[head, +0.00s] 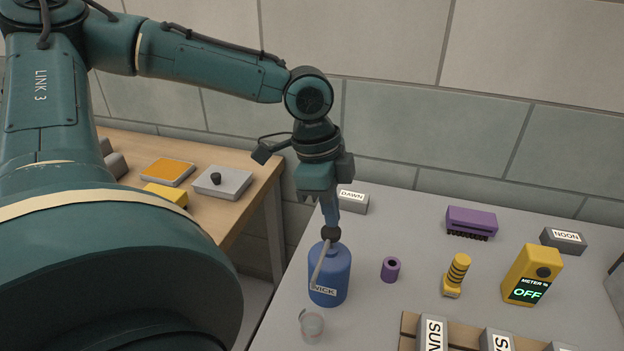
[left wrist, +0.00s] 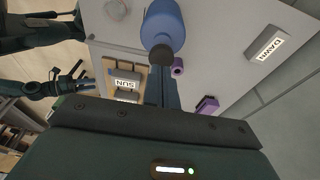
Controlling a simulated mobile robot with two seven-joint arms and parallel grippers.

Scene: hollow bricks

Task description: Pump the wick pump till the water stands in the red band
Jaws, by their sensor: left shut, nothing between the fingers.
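The wick pump is a blue bottle (head: 330,278) labelled WICK, upright on the grey table, with a dark round head (head: 331,233) and a pale spout slanting down its front. In the left wrist view the bottle (left wrist: 164,22) and dark head (left wrist: 161,55) lie just beyond my fingers. My left gripper (head: 331,220) is shut and empty, pointing down right at the pump head; I cannot tell whether it touches. A small clear glass (head: 312,325) stands below the spout; its water level and any red band are too small to read. My right gripper (left wrist: 82,76) shows small in the left wrist view.
A purple ring (head: 391,270), a yellow-and-black striped handle (head: 456,276) and a yellow meter (head: 531,276) reading OFF stand to the right. Behind are a DAWN block (head: 353,201), a purple brush (head: 471,222) and a NOON block (head: 563,240). A wooden tray (head: 408,330) holds labelled blocks in front.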

